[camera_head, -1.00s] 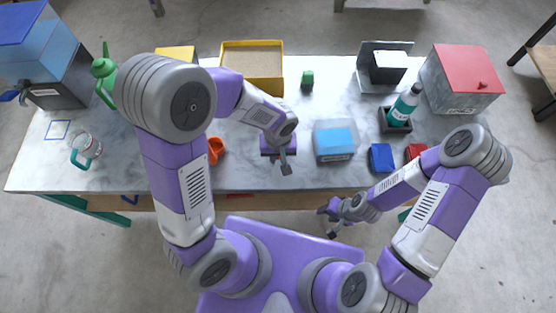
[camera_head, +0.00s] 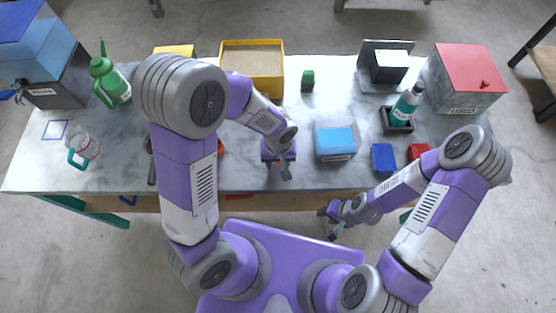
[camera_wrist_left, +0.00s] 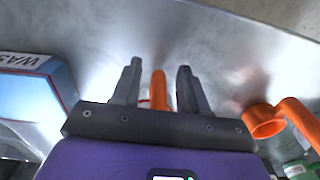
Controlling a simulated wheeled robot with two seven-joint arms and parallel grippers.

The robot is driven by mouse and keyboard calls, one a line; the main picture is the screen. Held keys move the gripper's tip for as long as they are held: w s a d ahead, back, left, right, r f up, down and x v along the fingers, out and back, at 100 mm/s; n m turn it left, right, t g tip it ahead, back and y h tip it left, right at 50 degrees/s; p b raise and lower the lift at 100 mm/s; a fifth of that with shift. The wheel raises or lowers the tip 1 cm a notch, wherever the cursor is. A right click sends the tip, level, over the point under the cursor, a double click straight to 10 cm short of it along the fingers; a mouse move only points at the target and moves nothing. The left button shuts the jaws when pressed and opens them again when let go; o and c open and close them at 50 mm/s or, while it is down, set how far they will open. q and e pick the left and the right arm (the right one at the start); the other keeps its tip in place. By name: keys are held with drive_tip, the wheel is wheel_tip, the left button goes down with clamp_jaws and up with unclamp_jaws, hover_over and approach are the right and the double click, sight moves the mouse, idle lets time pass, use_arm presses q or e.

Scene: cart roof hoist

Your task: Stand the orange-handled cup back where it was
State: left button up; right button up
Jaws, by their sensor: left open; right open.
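My left gripper (camera_head: 284,171) is over the front middle of the table, left of the clear box with a blue block. In the left wrist view its two fingers (camera_wrist_left: 158,78) stand apart, with an upright orange bar (camera_wrist_left: 158,90) between them. It looks like the orange handle of the cup, with a gap to each finger. The cup's body cannot be made out, and in the head view my gripper hides it. A teal-handled clear cup (camera_head: 86,149) lies at the left, near a blue square outline (camera_head: 55,130). My right gripper (camera_head: 332,222) is open and empty before the table's front edge.
An orange scoop-like piece (camera_wrist_left: 263,122) lies beside my left gripper, mostly behind my arm in the head view. The clear labelled box (camera_head: 334,153), blue block (camera_head: 382,157) and red block (camera_head: 417,152) stand right. A yellow-rimmed tray (camera_head: 252,44) stands behind.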

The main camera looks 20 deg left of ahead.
use_arm(q)
drive_tip(key=shift+r, duration=0.1)
use_arm(e)
drive_tip(key=shift+r, duration=0.1)
use_arm(q)
wheel_tip(320, 180, up, 12)
drive_tip(key=p, duration=0.3)
drive_tip(key=shift+s+r+p, duration=0.1)
drive_tip(key=shift+p, duration=0.3)
use_arm(e)
wheel_tip(320, 180, up, 4)
drive_tip(key=shift+f, duration=0.2)
